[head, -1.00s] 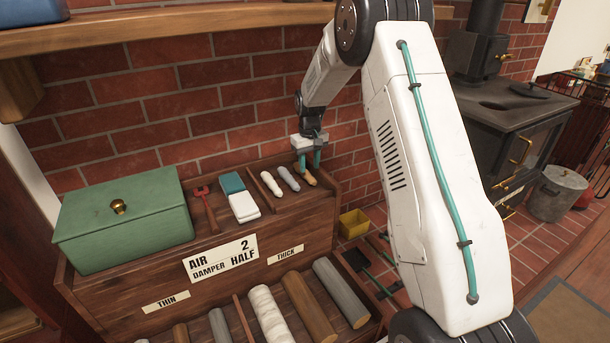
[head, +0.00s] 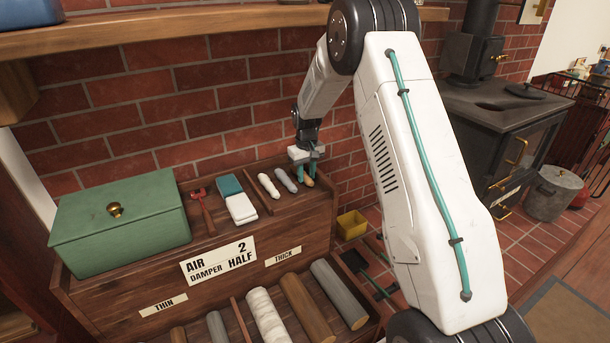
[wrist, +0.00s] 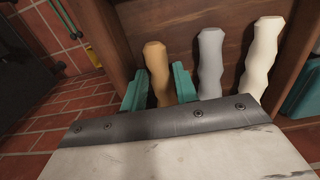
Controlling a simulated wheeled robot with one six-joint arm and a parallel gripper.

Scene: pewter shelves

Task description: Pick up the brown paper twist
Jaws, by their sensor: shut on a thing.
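The brown paper twist (wrist: 157,72) stands between the two teal fingers of my gripper (wrist: 160,90) in the wrist view, and the fingers are shut on it. In the head view my gripper (head: 308,170) is at the right end of the wooden shelf top, and a bit of the brown twist (head: 308,182) shows below the fingers. The grey twist (wrist: 211,62) and the cream twist (wrist: 264,55) lie beside it, apart from the fingers. The lower end of the brown twist is hidden by my gripper in the wrist view.
A wooden divider (head: 273,192) lies left of the twists. Left of it are a teal and white block (head: 238,204), a red tool (head: 203,208) and a green box (head: 120,225). A brick wall (head: 240,100) stands close behind. A yellow bin (head: 351,224) is on the floor at right.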

